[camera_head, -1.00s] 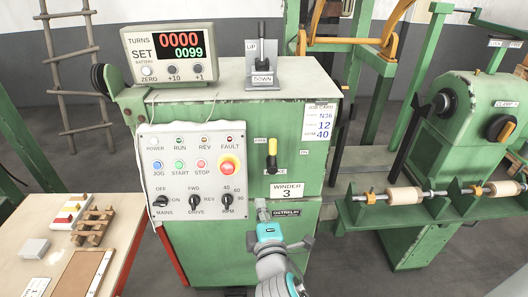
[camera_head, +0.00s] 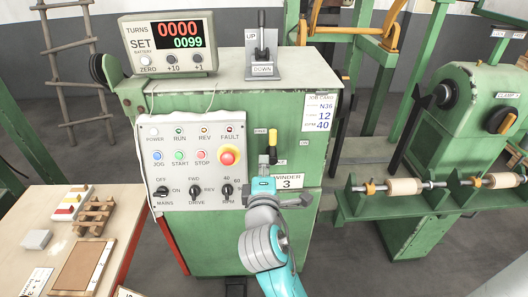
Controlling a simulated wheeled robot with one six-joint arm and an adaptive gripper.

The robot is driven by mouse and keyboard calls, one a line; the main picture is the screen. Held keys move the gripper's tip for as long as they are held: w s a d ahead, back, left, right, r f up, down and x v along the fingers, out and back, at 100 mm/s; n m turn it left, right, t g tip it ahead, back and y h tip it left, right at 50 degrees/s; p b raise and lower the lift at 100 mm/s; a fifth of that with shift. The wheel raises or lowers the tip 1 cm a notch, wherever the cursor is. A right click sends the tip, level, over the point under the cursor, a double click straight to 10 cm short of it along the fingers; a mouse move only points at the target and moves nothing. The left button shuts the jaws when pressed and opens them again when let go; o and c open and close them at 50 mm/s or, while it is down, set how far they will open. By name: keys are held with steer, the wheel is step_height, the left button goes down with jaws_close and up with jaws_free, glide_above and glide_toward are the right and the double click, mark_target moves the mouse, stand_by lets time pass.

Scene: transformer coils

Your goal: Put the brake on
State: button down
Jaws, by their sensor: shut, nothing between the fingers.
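The brake lever (camera_head: 272,138), with a yellow tip and a dark lower part, stands roughly upright on the green front of the winder cabinet (camera_head: 230,255). A small label is at its upper left, and an "ON" label (camera_head: 304,142) is to its right. My gripper (camera_head: 264,159) is shut and empty, just left of and below the lever's yellow tip. It overlaps the lower part of the lever and its label in the picture. I cannot tell whether it touches the lever.
The white control panel (camera_head: 190,128) with knobs and a red stop button (camera_head: 229,155) is close to the left of my gripper. The up/down lever (camera_head: 261,45) stands on the cabinet top. A spindle with wooden bobbins (camera_head: 404,187) is at the right, a workbench (camera_head: 20,205) at the left.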

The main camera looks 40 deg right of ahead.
mark_target(273, 137)
steer(key=x, duration=0.9)
steer(key=shift+d, duration=0.15)
steer(key=shift+s+d+m, duration=0.1)
steer(key=shift+d+m, duration=0.05)
steer(key=shift+m, duration=0.25)
steer(key=shift+d+r, duration=0.1)
steer(key=shift+s+d+m, duration=0.55)
steer(key=shift+d+m, duration=0.15)
steer(key=shift+m, duration=0.4)
steer(key=s+d+f+m, duration=0.2)
steer(key=s+d+m, duration=0.2)
steer(key=m, duration=0.3)
steer(key=shift+d+f+m+y, duration=0.3)
steer(key=shift+d+m, duration=0.1)
steer(key=shift+d, duration=0.25)
steer(key=shift+d+f, duration=0.1)
steer(key=shift+f, duration=0.05)
